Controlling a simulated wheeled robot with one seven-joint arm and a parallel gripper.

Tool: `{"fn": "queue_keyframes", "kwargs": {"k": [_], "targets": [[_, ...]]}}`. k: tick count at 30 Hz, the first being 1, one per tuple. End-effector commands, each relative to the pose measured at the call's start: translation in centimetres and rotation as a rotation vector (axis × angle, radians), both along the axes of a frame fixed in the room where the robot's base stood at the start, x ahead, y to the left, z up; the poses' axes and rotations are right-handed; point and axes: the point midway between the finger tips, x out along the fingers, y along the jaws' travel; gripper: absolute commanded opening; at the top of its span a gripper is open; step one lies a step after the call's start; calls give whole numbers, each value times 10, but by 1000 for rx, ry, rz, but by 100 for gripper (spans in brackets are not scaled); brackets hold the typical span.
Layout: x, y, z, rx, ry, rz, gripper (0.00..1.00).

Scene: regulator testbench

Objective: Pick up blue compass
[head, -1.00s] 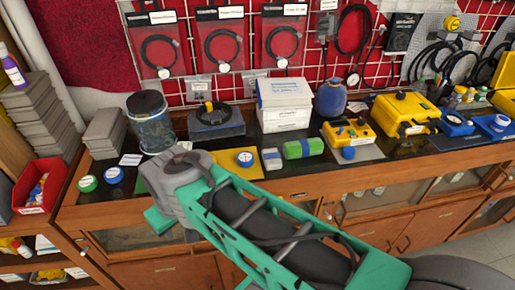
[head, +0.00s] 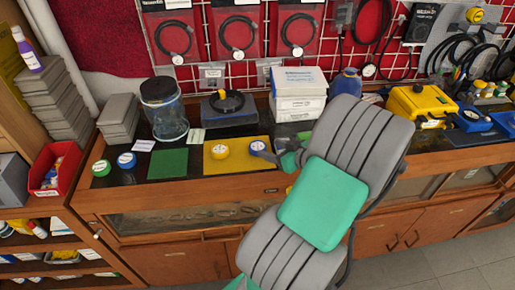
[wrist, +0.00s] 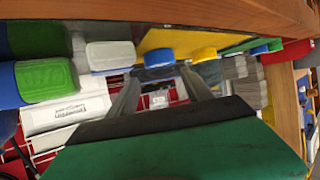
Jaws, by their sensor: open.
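The blue compass (head: 257,147) is a small round disc with a pale top at the right end of the yellow mat (head: 238,166). A yellow compass (head: 220,151) sits to its left on the same mat. My gripper (head: 267,155) is at the blue compass's right side in the head view, partly hidden by my arm. In the wrist view, the open fingers (wrist: 162,72) point toward the blue compass (wrist: 158,57), which shows between and just beyond their tips. I cannot tell whether they touch it. The yellow compass (wrist: 203,54) is close beside the right fingertip.
A white block (wrist: 110,55) and a green block (wrist: 45,79) lie near the gripper in the wrist view. Another blue disc (head: 126,160) and a green disc (head: 101,167) sit at the left. A jar (head: 163,108) and white boxes (head: 298,94) stand behind.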

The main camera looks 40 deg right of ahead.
Motion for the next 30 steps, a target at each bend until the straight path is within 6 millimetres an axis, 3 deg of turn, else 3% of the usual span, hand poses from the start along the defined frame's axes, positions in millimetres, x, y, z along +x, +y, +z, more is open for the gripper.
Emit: {"fn": "queue_keyframes", "kwargs": {"k": [10, 19, 30], "targets": [[51, 2, -26, 4, 5, 7, 59], [59, 1, -32, 0, 4, 3, 58], [59, 1, -32, 2, 5, 4, 28]]}}
